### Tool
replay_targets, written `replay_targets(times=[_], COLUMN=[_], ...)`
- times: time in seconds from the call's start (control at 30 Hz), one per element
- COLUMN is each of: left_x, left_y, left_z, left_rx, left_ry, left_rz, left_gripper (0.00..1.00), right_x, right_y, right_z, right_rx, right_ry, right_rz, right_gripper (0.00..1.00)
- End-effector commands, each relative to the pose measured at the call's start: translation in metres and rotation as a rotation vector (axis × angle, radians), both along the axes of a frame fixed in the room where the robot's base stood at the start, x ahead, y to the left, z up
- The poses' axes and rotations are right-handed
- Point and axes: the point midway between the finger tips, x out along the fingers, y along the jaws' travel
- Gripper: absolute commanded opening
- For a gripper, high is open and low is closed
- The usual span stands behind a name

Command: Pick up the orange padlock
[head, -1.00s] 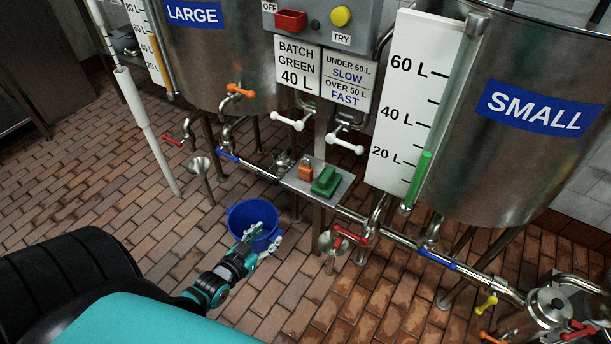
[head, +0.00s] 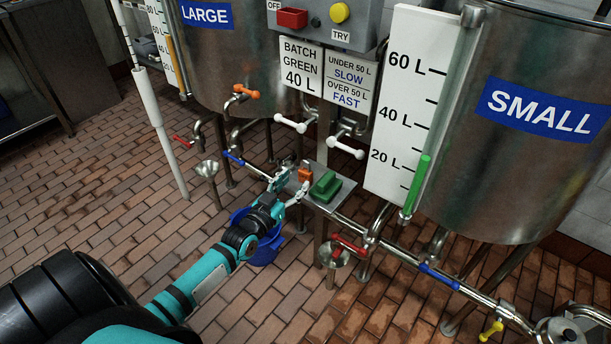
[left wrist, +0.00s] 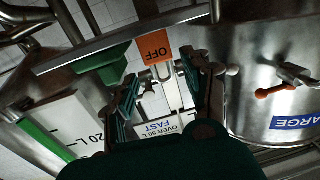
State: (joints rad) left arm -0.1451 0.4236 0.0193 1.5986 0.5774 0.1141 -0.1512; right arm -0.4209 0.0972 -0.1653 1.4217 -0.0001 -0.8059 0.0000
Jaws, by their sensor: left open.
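The orange padlock (head: 305,174) sits on the small metal shelf (head: 338,196), to the left of a green block (head: 325,186). It also shows in the left wrist view (left wrist: 154,49) as an orange body marked OFF with a metal shackle. My left gripper (head: 292,186) is open at the shelf's left edge, close to the padlock. In the left wrist view its two fingers (left wrist: 160,88) stand apart, with the padlock ahead between and beyond their tips. No contact with the padlock can be made out. My right gripper is not in view.
A pipe with a blue-handled valve (head: 233,158) runs beside the shelf. White tap handles (head: 345,147) stick out above it. A blue bucket (head: 268,251) stands on the floor under my left arm. The SMALL tank (head: 500,180) stands to the right.

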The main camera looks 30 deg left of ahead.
Motion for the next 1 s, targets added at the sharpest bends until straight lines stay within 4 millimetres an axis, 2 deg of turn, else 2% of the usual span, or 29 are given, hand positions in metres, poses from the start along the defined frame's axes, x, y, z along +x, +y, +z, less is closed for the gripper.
replay_targets(times=[0.13,0.4,0.7,1.0], left_x=[0.012,0.049,0.053,0.053], left_y=[0.000,0.000,0.000,0.000], left_z=[0.001,0.003,0.003,0.003], left_rx=[0.000,0.001,0.001,0.001], left_ry=[-0.002,-0.001,0.001,0.001], left_rz=[0.000,0.000,0.000,0.000], left_gripper=[0.50,0.50,0.50,0.11], right_x=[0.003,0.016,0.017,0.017], right_y=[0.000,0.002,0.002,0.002], right_z=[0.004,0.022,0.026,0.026], right_rx=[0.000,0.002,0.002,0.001], right_ry=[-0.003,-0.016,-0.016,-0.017], right_rz=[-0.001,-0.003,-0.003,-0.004], right_gripper=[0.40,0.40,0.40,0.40])
